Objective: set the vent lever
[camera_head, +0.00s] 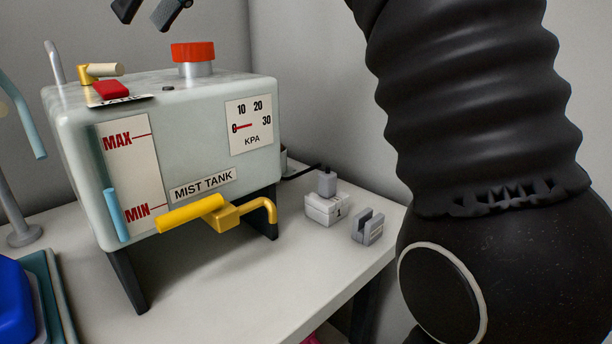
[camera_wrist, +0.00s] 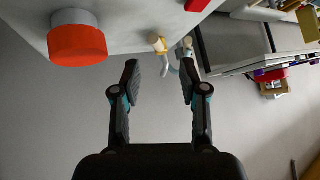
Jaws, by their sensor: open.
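The mist tank (camera_head: 190,140) is a pale box on dark legs. On its top left is a small brass lever with a cream handle (camera_head: 105,69), likely the vent lever; the handle points right. A red block (camera_head: 110,90) sits beside it over a label I cannot read. In the wrist view the cream handle end (camera_wrist: 155,40) shows just beyond the fingertips. My gripper (camera_wrist: 160,75) is open and empty, its two fingers apart. In the head view only its dark fingertips (camera_head: 150,10) show at the top edge, above the tank and apart from it.
A red cap (camera_head: 193,52) stands on the tank top, right of the lever; it is at upper left in the wrist view (camera_wrist: 78,45). A yellow-handled tap (camera_head: 195,213) juts from the front. Small grey blocks (camera_head: 367,226) lie right.

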